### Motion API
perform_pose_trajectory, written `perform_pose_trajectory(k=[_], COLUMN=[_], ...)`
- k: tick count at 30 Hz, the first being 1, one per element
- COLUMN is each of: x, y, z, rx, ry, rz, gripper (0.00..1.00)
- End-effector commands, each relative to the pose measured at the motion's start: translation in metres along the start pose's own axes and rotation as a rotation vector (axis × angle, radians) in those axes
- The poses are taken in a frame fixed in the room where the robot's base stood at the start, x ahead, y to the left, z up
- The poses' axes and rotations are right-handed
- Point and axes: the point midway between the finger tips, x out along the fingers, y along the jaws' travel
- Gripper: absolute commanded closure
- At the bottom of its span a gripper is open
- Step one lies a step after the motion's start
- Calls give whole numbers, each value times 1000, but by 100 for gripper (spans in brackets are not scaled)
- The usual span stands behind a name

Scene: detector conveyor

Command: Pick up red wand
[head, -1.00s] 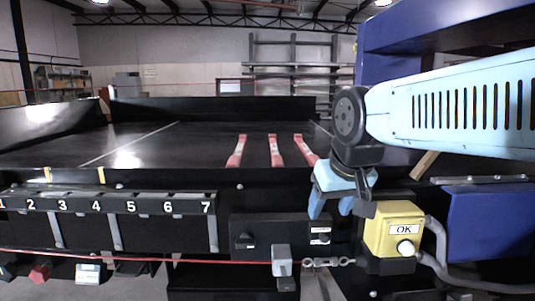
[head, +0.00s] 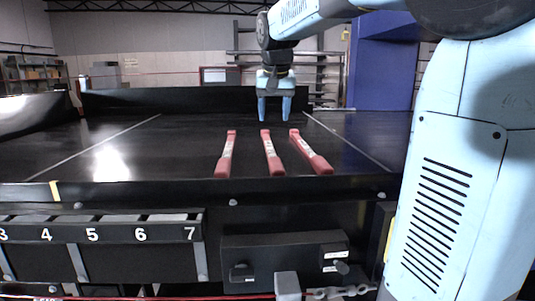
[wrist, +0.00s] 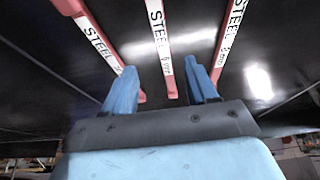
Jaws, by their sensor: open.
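Three red wands with white labels lie side by side on the black conveyor belt. In the head view they are the left wand (head: 226,154), the middle wand (head: 271,153) and the right wand (head: 311,152). My gripper (head: 274,118) is above the belt, pointing down, beyond the wands' far ends, open and empty. In the wrist view the fingers of my gripper (wrist: 161,86) are apart, with the middle wand (wrist: 161,45) running up between and past them. The other two wands (wrist: 92,38) (wrist: 229,40) lie to either side. The labels read STEEL.
The black conveyor (head: 140,160) has free room left of the wands. A low dark wall (head: 180,101) stands behind it. A numbered rack (head: 110,250) and a control box (head: 285,258) are at the front. A blue housing (head: 380,75) stands at the back right.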

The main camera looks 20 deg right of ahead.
Motion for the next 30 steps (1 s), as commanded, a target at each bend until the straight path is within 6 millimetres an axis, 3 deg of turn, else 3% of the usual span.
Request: perform_pose_trajectory(k=[12, 20, 30], x=[67, 82, 124], y=[-5, -6, -5], z=[2, 2, -2], rx=[-9, -10, -9], ry=[-3, -2, -2], rz=[-3, -3, -4], gripper=[43, 43, 43])
